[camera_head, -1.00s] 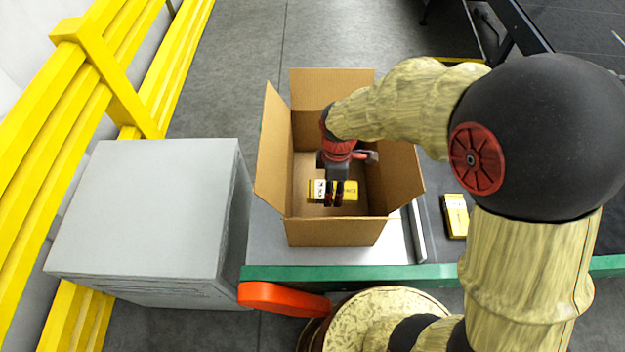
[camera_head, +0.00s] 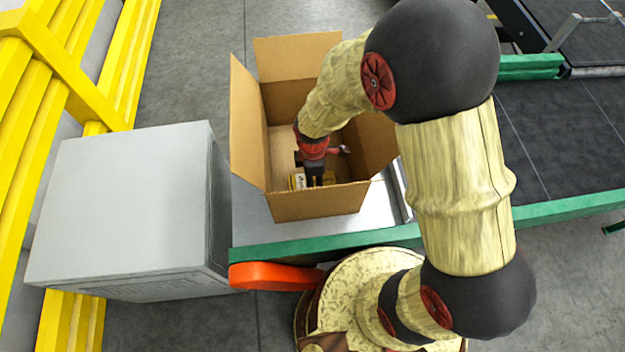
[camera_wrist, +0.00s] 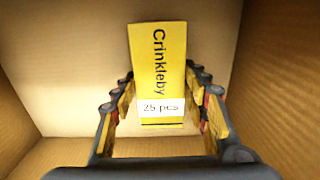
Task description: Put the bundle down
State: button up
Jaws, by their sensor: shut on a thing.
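The bundle is a flat yellow pack with black "Crinkleby" lettering and a white "25 pcs" label; the wrist view shows it (camera_wrist: 160,65) between my fingers. In the head view a small part of the bundle (camera_head: 299,182) shows low inside the open cardboard box (camera_head: 320,204), behind the front wall. My gripper (camera_head: 315,182) reaches down into the box and is shut on the bundle; the wrist view shows its fingers (camera_wrist: 163,108) on both sides. The front wall hides the bundle's lower part, and I cannot tell whether it touches the box floor.
The box's flaps stand up and outward. It sits on a pale surface (camera_head: 262,222) behind a green rail (camera_head: 300,248). A grey cabinet (camera_head: 125,200) stands left, with yellow rails (camera_head: 65,70) beyond. A dark conveyor (camera_head: 570,140) lies right. An orange part (camera_head: 275,276) is in front.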

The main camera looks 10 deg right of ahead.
jog(key=shift+f, duration=0.1)
jog(key=o, duration=1.2)
jog(key=s+d+r+m+t+p, duration=0.1)
jog(key=d+r+m, duration=0.2)
jog(key=r, duration=1)
jog(key=s+d+r+m+t+p, duration=0.15)
jog(key=r+m, duration=0.25)
jog(key=r, duration=0.8)
jog(key=s+d+r+m+t, duration=0.1)
jog(key=s+d+r+m, duration=0.1)
jog(key=s+r+m, duration=0.1)
jog(key=s+d+r+m+t, duration=0.1)
jog(key=s+d+r+m, duration=0.1)
jog(key=s+r+m, duration=0.1)
jog(key=s+d+r+m+t, duration=0.1)
jog(key=s+d+r+m, duration=0.1)
jog(key=s+r+m, duration=0.1)
jog(key=shift+s+d+r+m, duration=0.2)
jog(key=shift+r+m, duration=0.2)
jog(key=shift+r, duration=0.2)
jog(key=shift+s+d+r+m, duration=0.2)
jog(key=shift+r+m, duration=0.2)
jog(key=shift+r, duration=0.15)
